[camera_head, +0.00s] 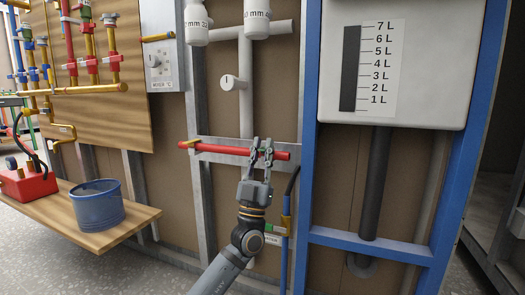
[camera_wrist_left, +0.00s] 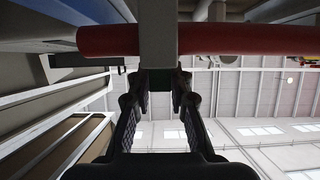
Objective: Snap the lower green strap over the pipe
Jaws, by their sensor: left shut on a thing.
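The red pipe (camera_head: 222,149) runs level across a grey metal rail (camera_head: 235,160) on the wall frame. It also shows in the left wrist view (camera_wrist_left: 230,40), across the top. My left gripper (camera_head: 262,150) reaches up from below to the pipe near its right end. A little green, seemingly the strap, shows between its fingers, which cover most of it. In the left wrist view my left fingertips (camera_wrist_left: 159,78) close on a pale grey-looking piece (camera_wrist_left: 158,35) that crosses in front of the pipe. I cannot tell whether the strap is snapped. My right gripper is out of view.
A blue upright post (camera_head: 309,100) stands close to the right of my gripper. A white tank (camera_head: 425,60) with a litre scale is at the upper right. A blue bucket (camera_head: 97,207) and a red box (camera_head: 28,183) stand on a wooden bench (camera_head: 120,224) at the left.

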